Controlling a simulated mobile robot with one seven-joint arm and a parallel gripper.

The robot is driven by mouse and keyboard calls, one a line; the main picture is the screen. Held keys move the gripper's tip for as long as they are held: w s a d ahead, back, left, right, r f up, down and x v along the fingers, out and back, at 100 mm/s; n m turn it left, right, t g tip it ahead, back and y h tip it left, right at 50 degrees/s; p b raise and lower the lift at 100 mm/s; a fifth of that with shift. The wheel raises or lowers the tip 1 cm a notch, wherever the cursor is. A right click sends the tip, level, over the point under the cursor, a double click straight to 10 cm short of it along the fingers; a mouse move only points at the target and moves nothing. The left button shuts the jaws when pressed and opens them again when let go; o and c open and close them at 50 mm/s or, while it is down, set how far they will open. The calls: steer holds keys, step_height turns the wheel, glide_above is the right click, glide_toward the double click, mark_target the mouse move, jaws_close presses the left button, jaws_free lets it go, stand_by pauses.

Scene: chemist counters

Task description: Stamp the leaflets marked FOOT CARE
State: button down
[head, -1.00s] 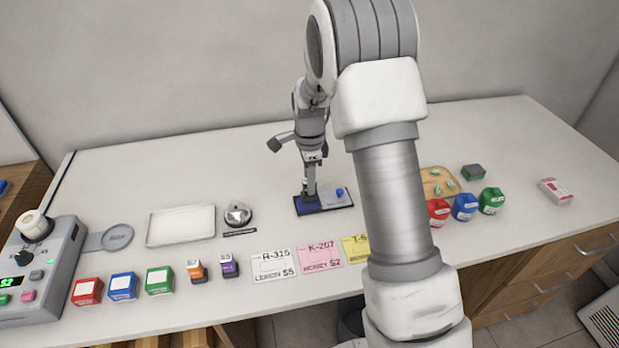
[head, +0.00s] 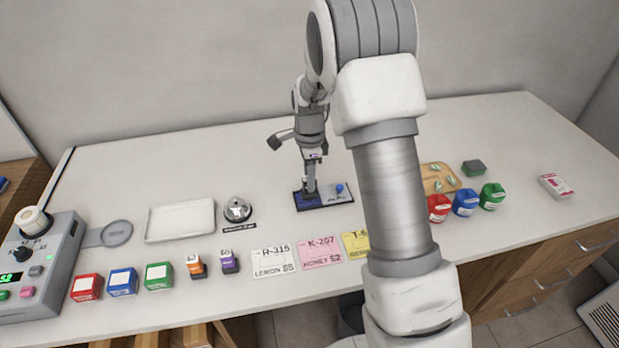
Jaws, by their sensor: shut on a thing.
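My gripper (head: 310,190) points down at the dark blue left part of a stamp pad tray (head: 340,199) in the middle of the counter. It is shut on a small dark thing, apparently a stamp, mostly hidden by the fingers. I cannot tell whether it touches the pad. A small blue-topped piece (head: 340,187) stands on the tray's pale right part. Three cards lie in front: a white one (head: 273,261) reading R-315 LEMON $5, a pink one (head: 320,252) reading K-207 HONEY $2, and a yellow one (head: 355,244) partly behind my arm. I see no FOOT CARE marking.
A white tray (head: 180,220) and a bell (head: 237,210) stand to the left. Several coloured boxes (head: 122,282) line the front, beside a grey machine (head: 38,268). Right of my arm are a wooden board (head: 440,178), coloured containers (head: 465,203) and a pink-white box (head: 556,187).

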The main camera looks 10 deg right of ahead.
steer(key=shift+f, duration=0.5)
stand_by(1.1)
steer(key=shift+r+p, duration=2.25)
steer(key=shift+r, duration=1.35)
